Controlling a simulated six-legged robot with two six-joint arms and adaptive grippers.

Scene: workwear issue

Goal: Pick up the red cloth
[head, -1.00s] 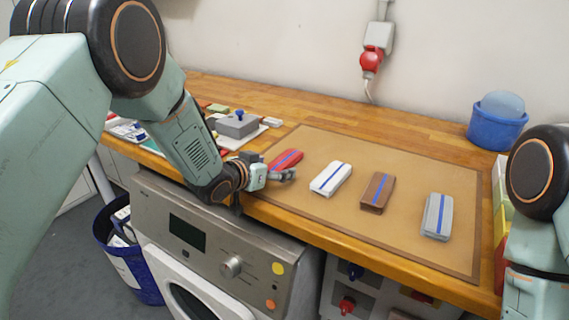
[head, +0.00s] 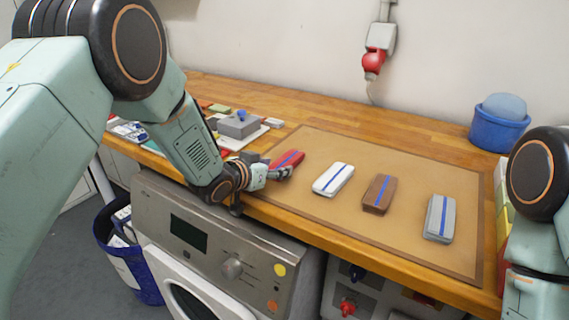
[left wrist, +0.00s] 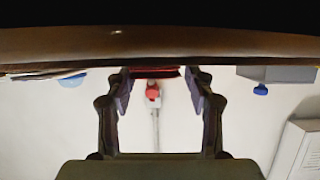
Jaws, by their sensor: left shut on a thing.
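The red cloth (head: 288,158) is a folded bundle with a blue stripe, at the left end of the brown mat (head: 400,240). My left gripper (head: 284,171) is at its near end, shut on it. In the left wrist view the cloth shows as a red strip (left wrist: 155,73) between the two fingers (left wrist: 155,95). That view looks upside down, with the worktop along its top. I cannot tell whether the cloth is clear of the mat. My right gripper is out of view; only part of my right arm shows.
White (head: 333,179), brown (head: 379,193) and grey (head: 439,218) folded cloths with blue stripes lie in a row to the right. A grey box with a blue knob (head: 239,124) stands left behind the red cloth. A blue tub (head: 498,125) stands at the back right.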

